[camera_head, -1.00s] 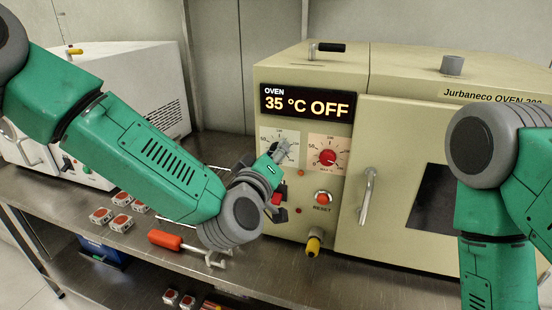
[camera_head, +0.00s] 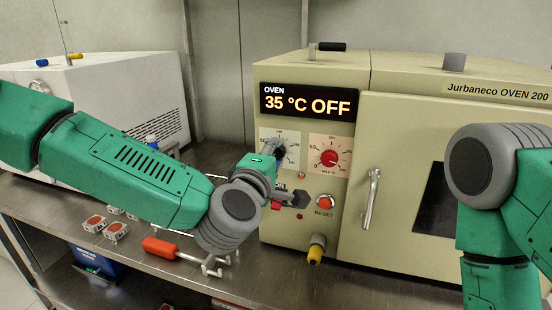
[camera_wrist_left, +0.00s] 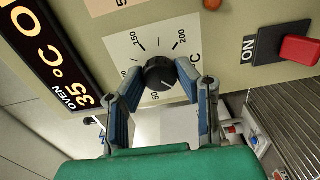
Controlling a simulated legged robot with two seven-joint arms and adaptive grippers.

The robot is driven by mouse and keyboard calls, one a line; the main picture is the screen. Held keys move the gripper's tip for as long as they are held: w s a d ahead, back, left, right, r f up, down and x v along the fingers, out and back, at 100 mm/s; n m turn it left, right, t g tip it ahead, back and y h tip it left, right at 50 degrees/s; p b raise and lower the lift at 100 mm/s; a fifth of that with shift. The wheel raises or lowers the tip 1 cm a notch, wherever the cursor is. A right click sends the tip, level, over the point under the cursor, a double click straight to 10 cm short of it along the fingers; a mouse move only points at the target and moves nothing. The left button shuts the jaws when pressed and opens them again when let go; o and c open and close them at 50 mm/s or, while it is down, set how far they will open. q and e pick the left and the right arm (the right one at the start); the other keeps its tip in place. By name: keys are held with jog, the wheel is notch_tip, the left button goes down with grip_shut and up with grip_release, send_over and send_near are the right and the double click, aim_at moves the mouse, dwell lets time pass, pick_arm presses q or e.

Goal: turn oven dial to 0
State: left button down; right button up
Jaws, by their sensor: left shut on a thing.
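The cream oven (camera_head: 282,225) stands on the metal bench, its display (camera_head: 308,102) reading "35 °C OFF". Its black dial (camera_wrist_left: 160,73) sits on a white scale plate marked 50, 150 and 200 in the left wrist view. My left gripper (camera_wrist_left: 161,79) has one finger on each side of this dial and is shut on it. The dial's pointer setting is hard to read. My right arm shows at the right edge, but its gripper is out of view.
A red dial (camera_head: 328,157) and a red reset button (camera_head: 325,202) sit to the right of my left gripper. A red ON switch (camera_wrist_left: 300,50) shows in the wrist view. The oven's door handle (camera_head: 371,198) sticks out. A red-handled tool (camera_head: 162,247) lies on the bench.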

pick_arm(q)
jog(key=shift+f, duration=0.4)
jog(key=c, duration=1.2)
grip_release()
jog(key=shift+a+r, duration=0.1)
jog(key=shift+r, duration=0.05)
jog(key=shift+s+r, duration=0.1)
jog(key=v, duration=1.1)
jog(key=shift+s, duration=0.3)
jog(key=shift+a, duration=0.15)
